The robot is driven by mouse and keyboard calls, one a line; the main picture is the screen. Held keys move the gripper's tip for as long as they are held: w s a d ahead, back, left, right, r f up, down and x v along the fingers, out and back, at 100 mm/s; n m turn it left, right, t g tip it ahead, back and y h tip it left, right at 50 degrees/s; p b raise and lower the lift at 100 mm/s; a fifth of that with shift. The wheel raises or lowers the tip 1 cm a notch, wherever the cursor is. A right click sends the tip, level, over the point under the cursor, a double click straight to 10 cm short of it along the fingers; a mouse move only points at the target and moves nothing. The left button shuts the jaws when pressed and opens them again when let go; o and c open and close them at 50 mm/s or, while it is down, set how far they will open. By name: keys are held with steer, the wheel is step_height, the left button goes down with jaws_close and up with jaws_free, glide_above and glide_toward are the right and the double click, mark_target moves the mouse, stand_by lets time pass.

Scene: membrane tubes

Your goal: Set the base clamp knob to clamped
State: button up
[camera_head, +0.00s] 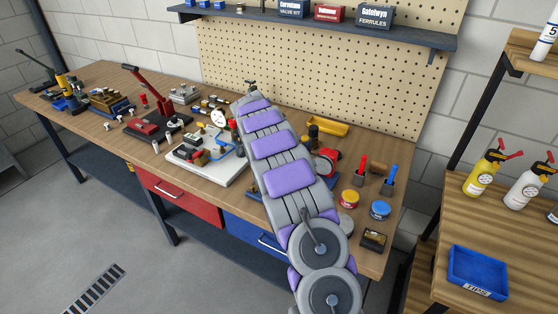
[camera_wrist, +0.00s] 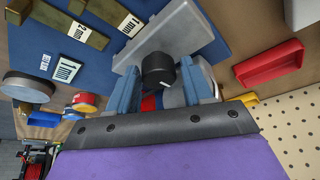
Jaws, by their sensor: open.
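A black round knob (camera_wrist: 157,70) with a short white mark shows in the wrist view. It sits at the edge of a light grey block or plate (camera_wrist: 165,38). My gripper (camera_wrist: 160,76) is open, with one blue-grey finger on each side of the knob. The knob lies between the fingers in the picture; I cannot tell whether either finger touches it. No clamped or unclamped label is readable. In the head view my purple-padded arm reaches over the workbench (camera_head: 95,100) and hides the gripper and the area around it.
Wrist view: labelled bars (camera_wrist: 117,15) on a blue surface, a red tray (camera_wrist: 270,64) at right and the pegboard (camera_wrist: 292,125) nearby. Head view: a yellow tray (camera_head: 327,127), a red lever press (camera_head: 150,95) and a white board (camera_head: 215,172) crowd the bench around my arm.

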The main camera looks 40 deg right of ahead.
steer(key=shift+r, duration=0.1)
steer(key=p+v, duration=0.4)
steer(key=v, duration=1.3)
steer(key=shift+a, duration=0.1)
